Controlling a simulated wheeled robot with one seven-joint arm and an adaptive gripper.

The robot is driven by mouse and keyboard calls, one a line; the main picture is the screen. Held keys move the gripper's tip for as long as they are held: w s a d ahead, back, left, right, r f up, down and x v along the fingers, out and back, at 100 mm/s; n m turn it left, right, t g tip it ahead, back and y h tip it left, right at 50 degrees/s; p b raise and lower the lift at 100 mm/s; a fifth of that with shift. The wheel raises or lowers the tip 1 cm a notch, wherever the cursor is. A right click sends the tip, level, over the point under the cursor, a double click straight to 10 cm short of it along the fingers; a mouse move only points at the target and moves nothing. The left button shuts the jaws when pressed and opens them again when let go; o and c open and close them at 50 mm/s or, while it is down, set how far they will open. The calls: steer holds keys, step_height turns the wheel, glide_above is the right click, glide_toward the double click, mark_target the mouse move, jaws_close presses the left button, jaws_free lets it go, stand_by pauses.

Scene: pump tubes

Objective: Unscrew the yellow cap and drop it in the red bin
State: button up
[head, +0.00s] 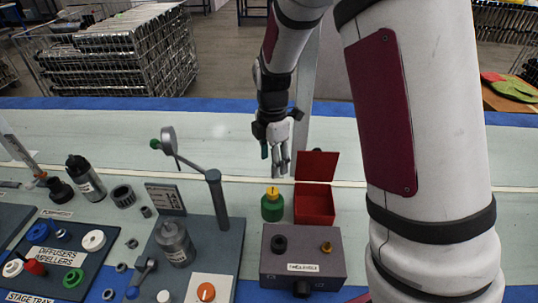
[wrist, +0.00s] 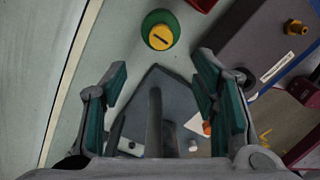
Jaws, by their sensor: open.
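The yellow cap (head: 272,190) sits on top of a green bottle (head: 272,210) that stands upright on the bench. In the wrist view the cap (wrist: 160,38) shows from above with a dark slot or mark, on the green bottle (wrist: 153,20). The red bin (head: 315,203) stands just right of the bottle, with its lid raised at the back. My gripper (head: 277,165) is above and close to the bottle in the head view. In the wrist view my gripper (wrist: 163,95) is open and empty, with the cap beyond its fingertips.
A grey fixture box (head: 303,262) with a dark knob and a brass fitting stands in front of the bin. A grey post with a lever (head: 216,205) rises left of the bottle. A parts tray (head: 60,243) lies far left. Behind the bottle the bench is mostly clear.

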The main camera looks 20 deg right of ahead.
mark_target(272, 191)
step_height(272, 191, down, 13)
steer(key=shift+f+b, duration=0.1)
steer(key=shift+b, duration=0.65)
steer(key=shift+c, duration=0.3)
jaws_close()
steer(key=n+b, duration=0.1)
steer(key=n, duration=0.2)
steer(key=shift+s+d, duration=0.1)
steer(key=shift+n, duration=0.3)
steer(key=shift+n, duration=1.7)
